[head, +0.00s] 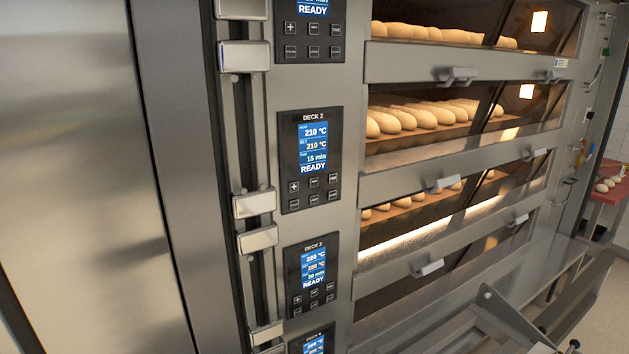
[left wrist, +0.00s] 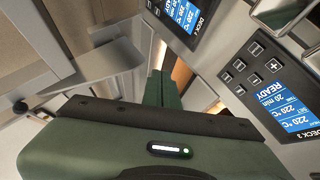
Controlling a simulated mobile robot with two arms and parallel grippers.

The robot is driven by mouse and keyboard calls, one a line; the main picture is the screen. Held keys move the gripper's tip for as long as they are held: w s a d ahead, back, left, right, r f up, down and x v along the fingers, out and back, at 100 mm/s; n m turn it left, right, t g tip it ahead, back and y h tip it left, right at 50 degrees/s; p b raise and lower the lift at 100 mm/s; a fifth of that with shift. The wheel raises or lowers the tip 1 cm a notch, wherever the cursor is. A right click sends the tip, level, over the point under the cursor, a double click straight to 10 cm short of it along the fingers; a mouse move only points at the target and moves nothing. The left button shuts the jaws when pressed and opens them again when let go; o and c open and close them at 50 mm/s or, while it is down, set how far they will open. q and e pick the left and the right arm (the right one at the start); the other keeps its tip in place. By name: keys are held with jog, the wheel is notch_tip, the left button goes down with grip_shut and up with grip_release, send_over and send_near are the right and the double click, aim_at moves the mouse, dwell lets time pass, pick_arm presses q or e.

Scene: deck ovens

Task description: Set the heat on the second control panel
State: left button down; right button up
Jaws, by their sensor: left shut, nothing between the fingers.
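The second control panel (head: 311,160), labelled DECK 2, is a black plate on the oven front in the head view. Its blue screen reads 210 °C, set 210 °C, 15 min and READY, with two rows of buttons below. Neither gripper shows in the head view.
The DECK 3 panel (head: 312,276) sits below, reading 220 °C, 20 min and READY. Metal blocks (head: 254,204) on a vertical rail stand left of the panels. Oven doors with handles (head: 441,184) project to the right, with bread (head: 423,117) inside.

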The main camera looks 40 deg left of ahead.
aim_at(313, 182)
pick_arm(q)
jog(key=w+a+r+m+t+y, duration=0.1)
jog(key=w+r+m+t+y, duration=0.1)
jog(key=r, duration=1.1)
jog(key=w+a+r+m+t+y, duration=0.2)
jog(key=w+r+m+t, duration=0.1)
jog(key=r, duration=1)
jog(key=w+a+r+m+t+y+p, duration=0.1)
jog(key=r+t, duration=0.4)
jog(key=r, duration=0.8)
jog(key=w+m+y, duration=0.1)
jog(key=w+m, duration=0.1)
jog(key=shift+w+a+m+y, duration=0.15)
jog(key=shift+w+m+y, duration=0.15)
jog(key=shift+y, duration=0.1)
jog(key=shift+w+a, duration=0.55)
jog(key=shift+a, duration=0.8)
jog(key=shift+w+a, duration=0.55)
jog(key=shift+a, duration=0.85)
jog(key=shift+w+a, duration=0.55)
jog(key=shift+a, duration=0.8)
jog(key=shift+a, duration=0.1)
jog(key=shift+w+a, duration=0.15)
jog(key=shift+a, duration=0.1)
